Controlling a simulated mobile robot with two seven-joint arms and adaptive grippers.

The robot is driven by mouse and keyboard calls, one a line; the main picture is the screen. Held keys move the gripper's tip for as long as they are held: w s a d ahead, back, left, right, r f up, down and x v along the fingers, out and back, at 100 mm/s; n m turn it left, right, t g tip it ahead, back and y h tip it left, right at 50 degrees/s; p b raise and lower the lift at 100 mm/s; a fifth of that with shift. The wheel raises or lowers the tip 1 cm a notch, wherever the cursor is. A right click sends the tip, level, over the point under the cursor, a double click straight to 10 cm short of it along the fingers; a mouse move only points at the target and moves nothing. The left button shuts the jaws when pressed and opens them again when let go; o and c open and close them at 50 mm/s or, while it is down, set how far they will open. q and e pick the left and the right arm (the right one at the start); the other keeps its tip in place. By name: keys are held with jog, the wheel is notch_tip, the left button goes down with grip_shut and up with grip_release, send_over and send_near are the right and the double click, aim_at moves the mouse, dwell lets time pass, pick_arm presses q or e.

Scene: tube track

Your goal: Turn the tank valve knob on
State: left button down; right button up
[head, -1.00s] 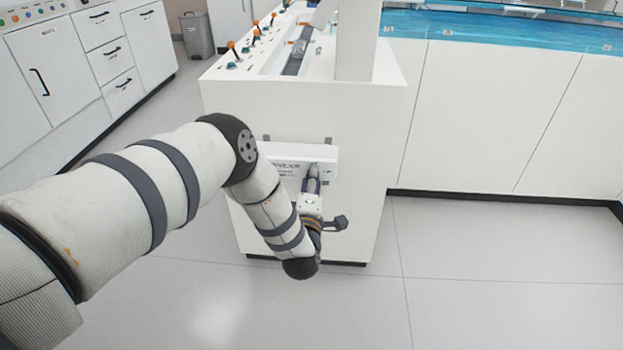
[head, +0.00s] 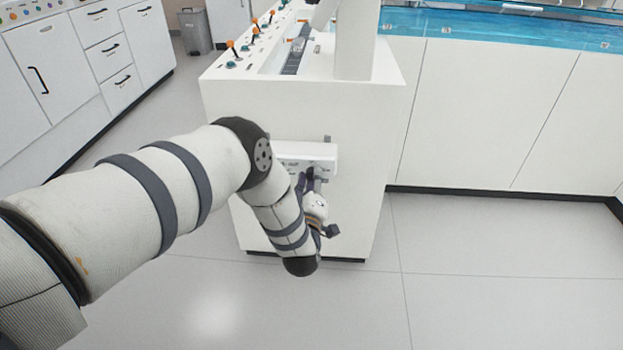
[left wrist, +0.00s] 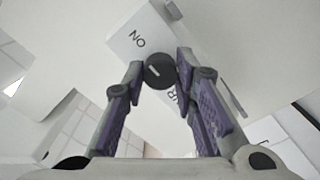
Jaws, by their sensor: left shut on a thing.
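The tank valve knob (left wrist: 160,71) is a small dark round knob with a pale pointer line, on a white box (left wrist: 128,38) with the letters "ON" beside it. In the left wrist view the pointer line aims to the upper left, roughly towards "ON". My left gripper (left wrist: 160,75) is shut on the knob, with a finger at each side of it. In the head view my left gripper (head: 314,180) is at the white valve box (head: 310,152) on the cabinet's front. The arm hides part of that box. My right gripper is not in view.
The white cabinet (head: 300,105) carries several orange-tipped levers (head: 231,45) on top. A long white counter with a blue water tank (head: 490,27) stands at the right. White drawers (head: 105,50) line the left wall. The grey floor (head: 490,280) in front is clear.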

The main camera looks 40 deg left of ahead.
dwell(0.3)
pick_arm(q)
jog(key=c, duration=1.3)
grip_release()
jog(key=shift+s+a, duration=0.1)
jog(key=v, duration=1.2)
